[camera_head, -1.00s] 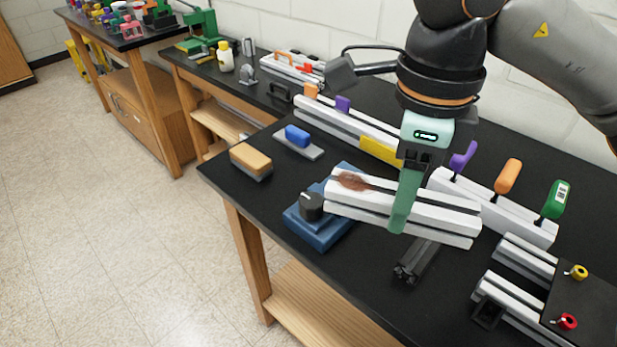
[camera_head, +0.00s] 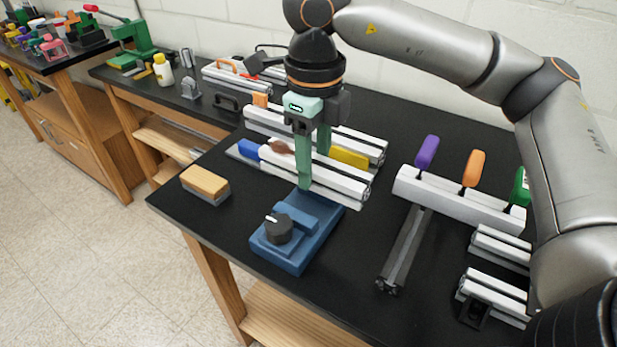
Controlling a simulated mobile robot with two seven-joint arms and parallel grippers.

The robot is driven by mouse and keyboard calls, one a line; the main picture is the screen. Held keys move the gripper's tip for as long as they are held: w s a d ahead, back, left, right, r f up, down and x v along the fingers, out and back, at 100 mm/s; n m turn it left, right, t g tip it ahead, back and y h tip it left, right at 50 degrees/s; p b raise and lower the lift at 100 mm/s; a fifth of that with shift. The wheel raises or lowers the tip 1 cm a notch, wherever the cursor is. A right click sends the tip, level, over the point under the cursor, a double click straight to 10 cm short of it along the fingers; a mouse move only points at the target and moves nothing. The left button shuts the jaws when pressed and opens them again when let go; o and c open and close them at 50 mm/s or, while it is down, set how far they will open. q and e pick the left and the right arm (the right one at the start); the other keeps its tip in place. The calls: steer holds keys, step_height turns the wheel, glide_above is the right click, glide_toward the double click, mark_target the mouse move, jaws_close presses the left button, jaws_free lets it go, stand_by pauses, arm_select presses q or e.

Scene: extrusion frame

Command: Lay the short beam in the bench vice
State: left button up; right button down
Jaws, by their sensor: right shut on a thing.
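The short beam (camera_head: 340,184) is a pale slotted extrusion with a brown patch near its left end. My right gripper (camera_head: 313,168) is shut on it, with one green finger on its near side and the other partly hidden behind it. The bench vice (camera_head: 310,243) is blue with a black knob and stands near the table's front edge. The beam shows just beyond the vice's far end and seems to be held above the table; its exact height is hard to tell. My left gripper is out of view.
A brush-like block (camera_head: 204,182) sits left. Right are a dark bar (camera_head: 405,250) and a rail (camera_head: 450,203) with coloured handles. The table between vice and dark bar is clear.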

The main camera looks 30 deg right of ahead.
steer(key=w+f, duration=0.2)
steer(key=f, duration=0.1)
steer(key=shift+w+d, duration=0.25)
steer(key=shift+d, duration=0.05)
steer(key=f, duration=0.3)
steer(key=shift+w+d+f, duration=0.1)
steer(key=shift+w+f, duration=0.15)
steer(key=shift+f, duration=0.1)
steer(key=shift+f+b, duration=0.55)
steer(key=shift+f, duration=0.05)
steer(key=shift+c, duration=1.7)
jaws_free()
steer(key=shift+s+f, duration=0.1)
step_height(320, 180, up, 14)
steer(key=p, duration=0.1)
steer(key=shift+f+p, duration=0.25)
steer(key=shift+p, duration=0.1)
